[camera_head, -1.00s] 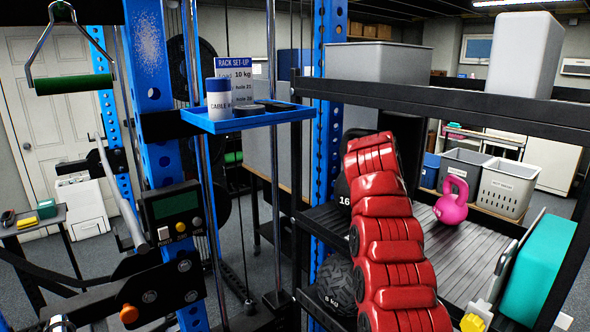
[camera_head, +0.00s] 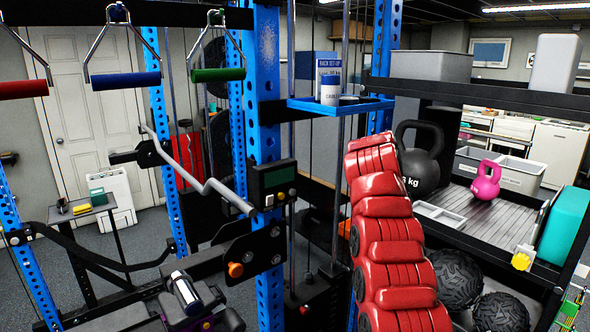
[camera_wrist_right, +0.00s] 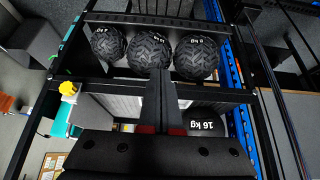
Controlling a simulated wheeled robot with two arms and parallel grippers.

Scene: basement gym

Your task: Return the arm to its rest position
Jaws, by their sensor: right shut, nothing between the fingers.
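My right arm (camera_head: 385,235), red and segmented, rises from the bottom centre of the head view, in front of the storage rack. Its gripper cannot be made out there. In the right wrist view my right gripper (camera_wrist_right: 158,85) is shut and empty, its dark fingers pressed together. The fingers overlap the rack behind them in the picture; I cannot tell the gap. My left arm and gripper are not in view.
A storage rack holds a black kettlebell (camera_head: 421,158), a pink kettlebell (camera_head: 486,181) and black balls (camera_head: 456,279). A blue cable frame (camera_head: 268,150) with a blue tray (camera_head: 341,105) stands left of my arm. Handles (camera_head: 125,81) hang at upper left. Grey floor shows at far left.

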